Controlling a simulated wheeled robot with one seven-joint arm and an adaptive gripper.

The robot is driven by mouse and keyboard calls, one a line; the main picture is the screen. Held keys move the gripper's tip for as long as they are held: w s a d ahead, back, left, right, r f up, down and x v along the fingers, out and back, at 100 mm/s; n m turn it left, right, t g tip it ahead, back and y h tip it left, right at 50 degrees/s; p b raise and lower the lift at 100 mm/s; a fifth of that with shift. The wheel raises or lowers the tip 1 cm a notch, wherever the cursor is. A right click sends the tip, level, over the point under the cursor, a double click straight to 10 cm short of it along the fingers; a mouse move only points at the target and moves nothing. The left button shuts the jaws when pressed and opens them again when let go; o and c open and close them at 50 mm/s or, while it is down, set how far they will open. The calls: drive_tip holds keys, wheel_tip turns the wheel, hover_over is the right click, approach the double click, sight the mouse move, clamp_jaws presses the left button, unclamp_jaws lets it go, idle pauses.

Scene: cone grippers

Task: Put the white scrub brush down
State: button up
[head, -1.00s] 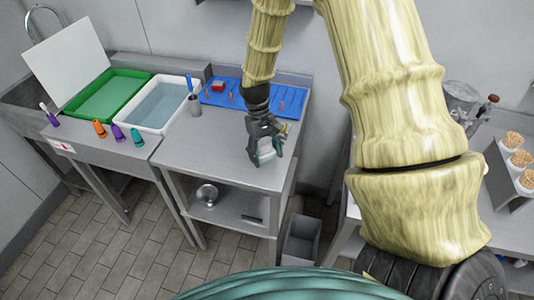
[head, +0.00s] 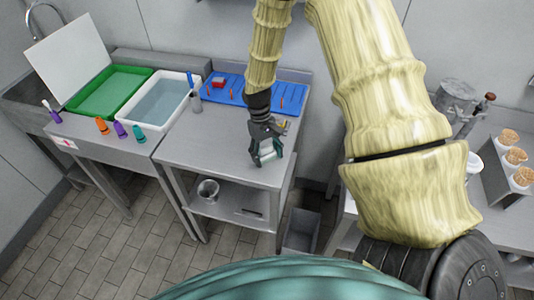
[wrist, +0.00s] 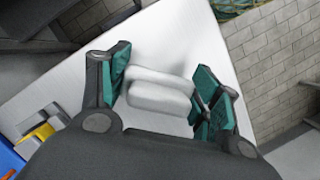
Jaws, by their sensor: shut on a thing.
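The white scrub brush (wrist: 157,92) sits between the teal-padded fingers of my gripper (wrist: 162,82) in the wrist view. My gripper is shut on it. In the head view my gripper (head: 267,153) points down over the front right part of the grey metal table (head: 215,150). Only a small pale piece of the brush (head: 268,154) shows there, between the fingers. The brush is at or just above the tabletop; I cannot tell whether it touches.
A white water basin (head: 163,107), green tray (head: 112,95) and coloured bottles stand further left. The table's middle is clear.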

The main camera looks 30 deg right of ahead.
drive_tip(key=shift+f, duration=0.1)
drive_tip(key=o, duration=1.3)
drive_tip(key=shift+o, duration=0.2)
drive_tip(key=b+v, duration=0.4)
drive_tip(key=v, duration=0.8)
drive_tip(key=shift+d, duration=0.1)
